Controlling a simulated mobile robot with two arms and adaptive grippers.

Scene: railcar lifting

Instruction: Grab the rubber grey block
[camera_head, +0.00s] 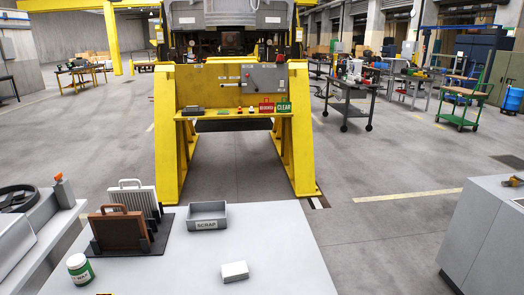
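A small pale grey-white block (234,271) lies on the light grey table (190,262) near its front middle. A light grey ribbed block with a handle (134,196) stands upright in a dark rack (157,238), behind a brown block with a handle (118,231). I cannot tell from the picture which grey piece is rubber. Neither of my grippers is in view.
A grey tray marked SCRAP (207,216) sits behind the small block. A green-labelled jar (80,269) stands at the table's left. A yellow lifting stand (168,135) is beyond the table, and a grey cabinet (490,235) is at right. The table's right part is clear.

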